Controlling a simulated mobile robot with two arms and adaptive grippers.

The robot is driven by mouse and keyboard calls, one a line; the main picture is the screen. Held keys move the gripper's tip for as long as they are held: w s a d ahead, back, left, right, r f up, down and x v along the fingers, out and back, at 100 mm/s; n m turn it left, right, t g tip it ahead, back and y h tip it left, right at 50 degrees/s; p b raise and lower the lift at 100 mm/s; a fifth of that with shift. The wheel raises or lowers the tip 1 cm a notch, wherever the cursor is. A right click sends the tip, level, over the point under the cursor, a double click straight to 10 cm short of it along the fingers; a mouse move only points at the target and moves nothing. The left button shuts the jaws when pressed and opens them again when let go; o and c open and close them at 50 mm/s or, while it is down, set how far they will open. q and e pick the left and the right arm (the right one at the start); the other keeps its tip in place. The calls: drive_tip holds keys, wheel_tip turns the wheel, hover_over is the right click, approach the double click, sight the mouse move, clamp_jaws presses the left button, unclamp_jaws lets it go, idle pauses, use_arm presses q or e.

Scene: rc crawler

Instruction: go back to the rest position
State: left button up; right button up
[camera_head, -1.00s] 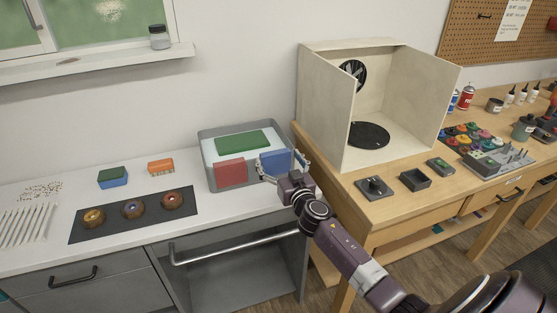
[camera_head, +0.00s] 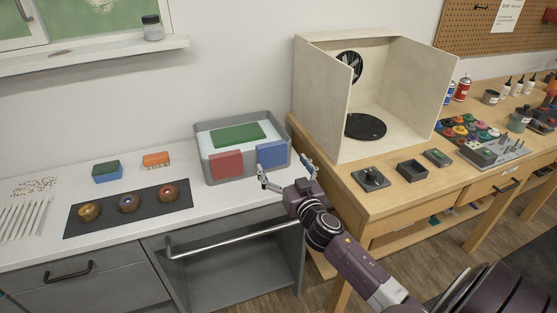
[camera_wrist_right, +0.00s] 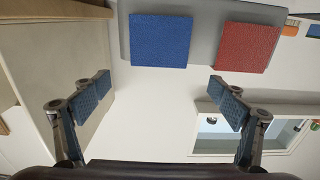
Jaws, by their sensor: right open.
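My right gripper (camera_head: 285,172) is open and empty in the head view, just in front of the grey tub (camera_head: 205,175) on the white counter. In the right wrist view its two fingers (camera_wrist_right: 162,97) stand wide apart with nothing between them. A blue block (camera_head: 271,154) and a red block (camera_head: 226,165) are at the tub's front side; both also show in the right wrist view, the blue block (camera_wrist_right: 160,40) and the red block (camera_wrist_right: 246,47). A green pad (camera_head: 239,135) lies in the tub behind them. My left gripper is not in view.
A wooden bench (camera_head: 345,190) with an open spray booth (camera_head: 310,85) stands to the right. A dark mat (camera_head: 160,216) with several round brown pieces lies left of the tub. A metal bar (camera_head: 225,242) runs along the counter front, below my right gripper.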

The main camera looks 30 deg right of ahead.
drive_tip(key=shift+s+a, duration=0.1)
drive_tip(key=shift+s, duration=0.3)
drive_tip(key=shift+s, duration=0.1)
